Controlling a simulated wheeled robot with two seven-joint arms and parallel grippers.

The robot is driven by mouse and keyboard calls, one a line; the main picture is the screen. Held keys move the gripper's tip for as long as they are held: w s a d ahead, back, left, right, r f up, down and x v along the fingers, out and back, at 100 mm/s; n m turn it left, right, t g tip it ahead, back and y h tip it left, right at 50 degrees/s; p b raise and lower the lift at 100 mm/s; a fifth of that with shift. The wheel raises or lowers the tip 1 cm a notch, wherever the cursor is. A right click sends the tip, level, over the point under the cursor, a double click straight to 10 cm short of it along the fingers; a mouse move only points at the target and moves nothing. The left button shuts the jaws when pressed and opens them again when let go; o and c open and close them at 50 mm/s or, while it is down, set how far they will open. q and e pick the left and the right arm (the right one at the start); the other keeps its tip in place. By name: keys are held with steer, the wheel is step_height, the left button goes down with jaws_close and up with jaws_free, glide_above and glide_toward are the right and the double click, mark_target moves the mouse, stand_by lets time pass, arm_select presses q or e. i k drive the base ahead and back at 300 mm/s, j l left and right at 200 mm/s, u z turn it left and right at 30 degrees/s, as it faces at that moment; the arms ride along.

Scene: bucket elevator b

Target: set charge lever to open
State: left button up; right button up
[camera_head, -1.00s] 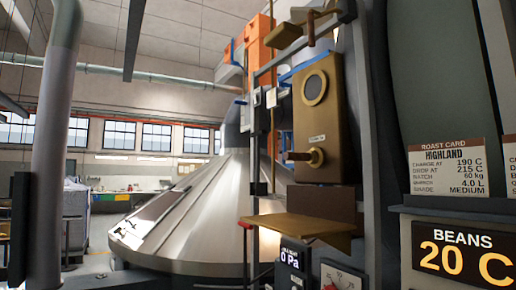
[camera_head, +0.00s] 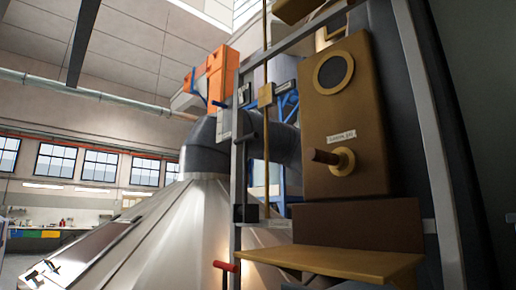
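I cannot tell for sure which part is the charge lever, as no label reading "charge" is legible. A dark handle (camera_head: 245,138) sticks out from the grey upright frame near the middle, beside a small pale plate (camera_head: 224,123). A red-handled lever (camera_head: 225,267) is low on the same frame. A brass panel (camera_head: 343,120) at right carries a round dark window and a brass knob with a dark red-brown grip (camera_head: 328,158), under a small label too blurred to read. Neither of my grippers is in view.
A brass tray-like ledge (camera_head: 335,264) juts out below the panel. A vertical rod with a brass block (camera_head: 265,96) runs beside the frame. A large metal cone (camera_head: 170,235) and grey duct stand behind. Orange boxes (camera_head: 210,78) sit higher up. A bench shows at far left.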

mark_target(244, 140)
steer(key=i+j+z, duration=0.25)
steer(key=i+j, duration=0.15)
steer(key=j, duration=0.2)
steer(key=i+j+z, duration=0.1)
steer(key=j, duration=0.25)
steer(key=i+j+z, duration=0.1)
steer(key=i+j, duration=0.2)
steer(key=i+j+z, duration=0.15)
steer(key=j, duration=0.25)
steer(key=i+j+z, duration=0.1)
steer(key=j, duration=0.25)
steer(key=i, duration=0.05)
